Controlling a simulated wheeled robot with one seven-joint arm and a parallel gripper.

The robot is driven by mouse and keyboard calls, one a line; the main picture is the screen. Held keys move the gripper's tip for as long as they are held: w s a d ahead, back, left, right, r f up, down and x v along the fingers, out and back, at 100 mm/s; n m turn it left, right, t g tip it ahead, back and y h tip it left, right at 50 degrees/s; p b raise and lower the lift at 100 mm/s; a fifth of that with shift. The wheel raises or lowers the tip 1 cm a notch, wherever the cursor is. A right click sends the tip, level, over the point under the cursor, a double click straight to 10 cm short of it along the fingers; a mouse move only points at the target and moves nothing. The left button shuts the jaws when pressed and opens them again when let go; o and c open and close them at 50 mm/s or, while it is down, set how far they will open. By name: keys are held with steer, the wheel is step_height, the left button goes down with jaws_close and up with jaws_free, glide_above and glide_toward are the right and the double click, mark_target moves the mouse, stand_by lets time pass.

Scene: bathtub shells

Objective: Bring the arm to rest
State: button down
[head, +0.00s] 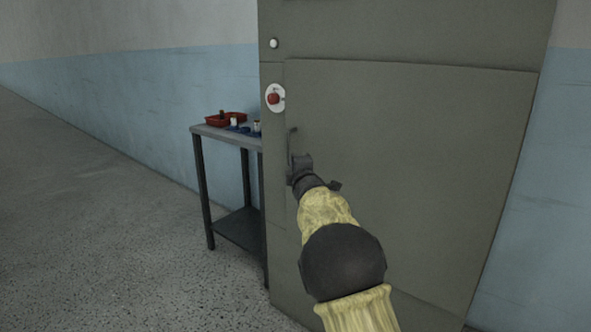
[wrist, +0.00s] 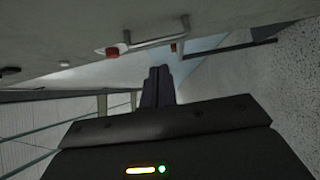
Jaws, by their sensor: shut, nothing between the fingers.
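My arm reaches out over the front of a tall grey-green cabinet (head: 420,150). My gripper (head: 301,163) is at its end, close to the cabinet's upright bar handle (head: 292,140); whether they touch is unclear in the head view. In the wrist view, the dark fingers (wrist: 158,75) are together and empty. The handle (wrist: 158,42) shows beyond the fingertips there, with a visible gap, and it is not between them. The cabinet door looks closed.
A grey side table (head: 215,131) stands left of the cabinet, with a red tray (head: 226,119) and small items on it. The speckled floor (head: 90,220) at left is clear.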

steer(key=shift+s+d, duration=0.1)
steer(key=shift+s, duration=0.6)
steer(key=s+d+f+m+g+h+p, duration=0.2)
steer(key=s+d+f+m+g+h, duration=0.1)
steer(key=s+d+f+m, duration=0.4)
steer(key=s+d+f+m+g+h+p, duration=0.1)
steer(key=s+d+f+m+g+h, duration=0.25)
steer(key=d, duration=0.65)
steer(key=s+d+f+m+g+p, duration=0.2)
steer(key=s+m+g, duration=0.15)
steer(key=s, duration=0.75)
steer(key=s+d+f+m+g+y+p, duration=0.1)
steer(key=s+f+m+g, duration=0.2)
steer(key=s, duration=0.9)
steer(key=s+d+f+m+g+p, duration=0.2)
steer(key=s+m, duration=0.2)
steer(key=s, duration=0.7)
step_height(320, 180, up, 37)
steer(key=p, duration=3.6)
steer(key=shift+w, duration=0.2)
